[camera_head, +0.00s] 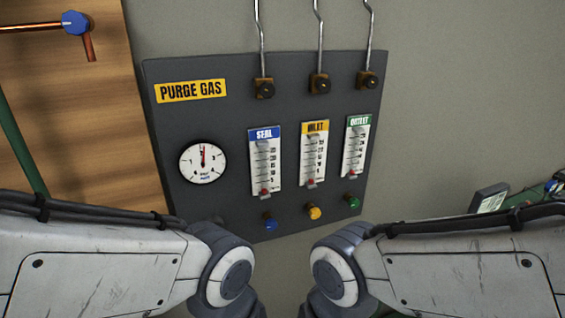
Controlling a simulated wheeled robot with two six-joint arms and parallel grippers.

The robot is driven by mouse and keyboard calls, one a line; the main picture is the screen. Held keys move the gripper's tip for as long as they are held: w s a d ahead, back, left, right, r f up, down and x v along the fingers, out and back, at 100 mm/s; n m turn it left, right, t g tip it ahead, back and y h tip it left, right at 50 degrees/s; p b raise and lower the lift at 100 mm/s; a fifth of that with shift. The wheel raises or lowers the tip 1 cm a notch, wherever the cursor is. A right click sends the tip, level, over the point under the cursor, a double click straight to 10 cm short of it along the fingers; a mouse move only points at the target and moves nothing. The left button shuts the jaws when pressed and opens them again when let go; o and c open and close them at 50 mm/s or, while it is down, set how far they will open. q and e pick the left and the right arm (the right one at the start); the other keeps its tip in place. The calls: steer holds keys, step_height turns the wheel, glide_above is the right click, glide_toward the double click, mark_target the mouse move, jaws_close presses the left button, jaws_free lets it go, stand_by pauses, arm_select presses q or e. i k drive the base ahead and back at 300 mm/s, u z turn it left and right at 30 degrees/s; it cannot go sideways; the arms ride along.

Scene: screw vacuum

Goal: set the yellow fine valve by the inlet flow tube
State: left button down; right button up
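The yellow fine valve (314,212) is a small round knob low on a dark purge gas panel (220,130). Directly above it is the inlet flow tube (313,155), a white scale with a yellow header. A red float sits near the bottom of that tube's scale. My two arms come in from the lower left and lower right, below the panel and apart from the knob. Both grippers are out of the frame, so their state does not show.
A blue knob (269,224) under the seal tube (265,160) and a green knob (352,200) under the outlet tube (356,146) flank the yellow one. A round gauge (203,161) is at left. Brass fittings with metal tubes line the panel top.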

mark_target(314, 213)
steer(key=u, duration=1.6)
steer(key=k, duration=0.6)
steer(key=z, duration=1.5)
